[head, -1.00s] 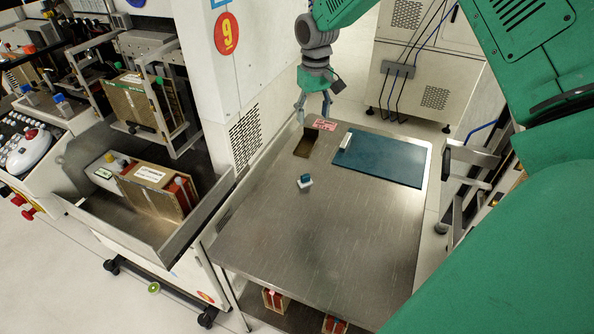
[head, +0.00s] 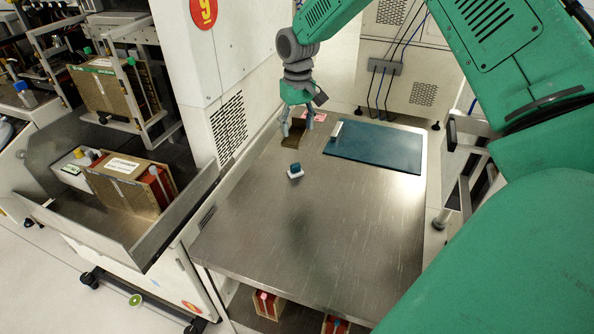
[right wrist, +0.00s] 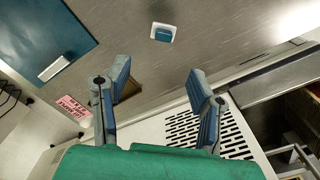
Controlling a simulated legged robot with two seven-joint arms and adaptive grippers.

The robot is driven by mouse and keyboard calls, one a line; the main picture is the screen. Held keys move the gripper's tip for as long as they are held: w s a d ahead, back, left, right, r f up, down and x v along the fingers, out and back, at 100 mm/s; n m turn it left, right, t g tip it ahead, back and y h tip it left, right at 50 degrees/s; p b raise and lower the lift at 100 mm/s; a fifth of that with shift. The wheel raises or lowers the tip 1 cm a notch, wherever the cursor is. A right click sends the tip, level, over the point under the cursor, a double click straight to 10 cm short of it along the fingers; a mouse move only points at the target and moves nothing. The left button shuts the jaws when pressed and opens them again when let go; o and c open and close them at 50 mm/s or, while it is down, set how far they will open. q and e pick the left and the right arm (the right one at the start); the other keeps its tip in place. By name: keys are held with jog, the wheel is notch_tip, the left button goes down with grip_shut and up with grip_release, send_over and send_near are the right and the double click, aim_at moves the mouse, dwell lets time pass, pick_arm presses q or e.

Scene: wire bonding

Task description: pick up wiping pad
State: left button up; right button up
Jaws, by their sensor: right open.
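A small white pad with a dark blue block on top (head: 295,171), which I take for the wiping pad, sits on the bare metal table (head: 330,225). It also shows in the right wrist view (right wrist: 162,33), beyond the fingertips and between their lines. My right gripper (head: 297,129) is open and empty above the far part of the table, over the dark square opening. Its two blue-grey fingers stand wide apart in the right wrist view (right wrist: 159,82). The pad is apart from the fingers, nearer the head camera. My left gripper is not in view.
A blue mat (head: 375,150) with a white bar (head: 338,129) lies at the table's far right. A red-lettered label (head: 315,116) lies by the opening. A white cabinet (head: 190,70) stands along the left edge. The table's near half is clear.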

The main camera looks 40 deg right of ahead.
send_over(296, 164)
jog(key=f, duration=0.4)
jog(key=shift+s+a+f, duration=0.1)
jog(key=shift+a, duration=0.3)
jog(key=f, duration=0.1)
jog(key=f+b, duration=0.1)
jog(key=f, duration=0.1)
jog(key=shift+d+f, duration=0.2)
jog(key=shift+f, duration=0.1)
jog(key=shift+d+f, duration=0.2)
jog(key=shift+f, duration=0.05)
notch_tip(296, 164, down, 4)
jog(key=shift+f+b, duration=0.2)
jog(key=shift+b, duration=0.25)
jog(key=shift+a+f, duration=0.25)
jog(key=shift+f, duration=0.05)
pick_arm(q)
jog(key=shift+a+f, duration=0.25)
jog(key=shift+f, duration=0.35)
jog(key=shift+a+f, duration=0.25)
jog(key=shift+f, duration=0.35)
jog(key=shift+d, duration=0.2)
pick_arm(e)
jog(key=shift+d, duration=0.25)
jog(key=c, duration=1.1)
